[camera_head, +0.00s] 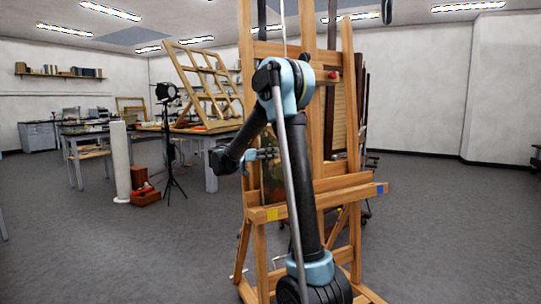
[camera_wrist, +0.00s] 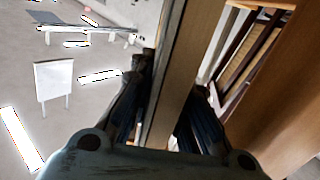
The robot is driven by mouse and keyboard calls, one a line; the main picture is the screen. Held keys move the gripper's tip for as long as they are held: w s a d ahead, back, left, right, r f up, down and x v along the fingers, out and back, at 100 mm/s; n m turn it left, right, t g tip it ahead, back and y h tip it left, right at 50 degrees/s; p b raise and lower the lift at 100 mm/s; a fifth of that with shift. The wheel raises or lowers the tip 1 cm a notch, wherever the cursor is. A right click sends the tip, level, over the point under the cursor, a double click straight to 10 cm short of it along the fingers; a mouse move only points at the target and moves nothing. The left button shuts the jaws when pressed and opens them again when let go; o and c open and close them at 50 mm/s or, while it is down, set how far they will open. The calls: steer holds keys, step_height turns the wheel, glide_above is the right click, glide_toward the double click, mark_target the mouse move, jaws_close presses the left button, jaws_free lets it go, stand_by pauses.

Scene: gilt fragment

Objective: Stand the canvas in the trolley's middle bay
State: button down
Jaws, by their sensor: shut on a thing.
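The canvas (camera_head: 271,186), a small dark painting, stands upright at the ledge of the wooden easel (camera_head: 325,190). My gripper (camera_head: 268,154) is at its upper part, and my arm hides its right side. In the wrist view the fingers of my gripper (camera_wrist: 165,95) are on either side of a brown wooden edge, which looks like the canvas (camera_wrist: 177,75). The gripper is shut on it. The trolley (camera_head: 366,95) seems to stand behind the easel, with dark upright frames in it. Its middle bay is hidden by the easel and my arm.
The easel posts and ledge (camera_head: 350,196) are close around my arm. A lamp on a tripod (camera_head: 168,140), a white roll (camera_head: 120,160), red boxes (camera_head: 143,188) and worktables (camera_head: 85,140) are to the left. The floor at right (camera_head: 460,220) is clear.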

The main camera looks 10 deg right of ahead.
steer(key=c, duration=1.4)
jaws_free()
steer(key=shift+c, duration=0.2)
steer(key=v, duration=1.2)
